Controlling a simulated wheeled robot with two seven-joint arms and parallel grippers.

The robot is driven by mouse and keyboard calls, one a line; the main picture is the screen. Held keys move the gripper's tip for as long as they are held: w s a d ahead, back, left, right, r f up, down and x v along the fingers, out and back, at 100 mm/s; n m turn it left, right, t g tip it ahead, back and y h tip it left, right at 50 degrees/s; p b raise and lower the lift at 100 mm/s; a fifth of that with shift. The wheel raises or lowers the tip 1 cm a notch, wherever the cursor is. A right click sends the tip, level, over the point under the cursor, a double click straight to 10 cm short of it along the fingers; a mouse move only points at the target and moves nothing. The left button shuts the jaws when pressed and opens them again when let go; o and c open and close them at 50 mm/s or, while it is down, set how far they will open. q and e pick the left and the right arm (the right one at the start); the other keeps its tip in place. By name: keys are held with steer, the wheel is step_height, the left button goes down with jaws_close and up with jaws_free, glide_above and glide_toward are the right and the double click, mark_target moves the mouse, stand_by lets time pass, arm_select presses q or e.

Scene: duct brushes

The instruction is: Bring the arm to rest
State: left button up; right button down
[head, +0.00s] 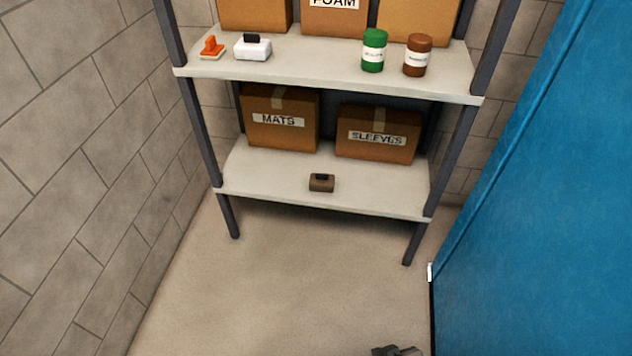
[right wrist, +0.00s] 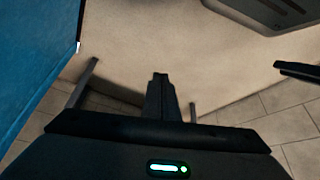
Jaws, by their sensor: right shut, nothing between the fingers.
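My right gripper (head: 398,351) shows only in part at the bottom edge of the head view, low over the floor in front of the shelving. In the right wrist view my right gripper (right wrist: 160,76) has its fingers together with nothing between them, and bare floor lies beyond the tips. It is apart from the shelves and everything on them. My left gripper does not show in the head view, and I cannot make it out in the right wrist view.
The upper shelf (head: 320,71) holds an orange-handled brush (head: 211,47), a white block (head: 252,48), a green jar (head: 374,50) and a brown jar (head: 417,55). The lower shelf (head: 260,180) holds boxes and a small brown block (head: 321,183). A blue panel (head: 540,200) stands right; floor (head: 270,290) is clear.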

steer(key=s+a+f+t, duration=0.1)
steer(key=s+a+f, duration=0.1)
steer(key=f, duration=1.3)
steer(key=shift+s+t+y, duration=0.3)
steer(key=shift+s+y, duration=0.1)
steer(key=shift+s, duration=0.2)
steer(key=shift+a, duration=0.1)
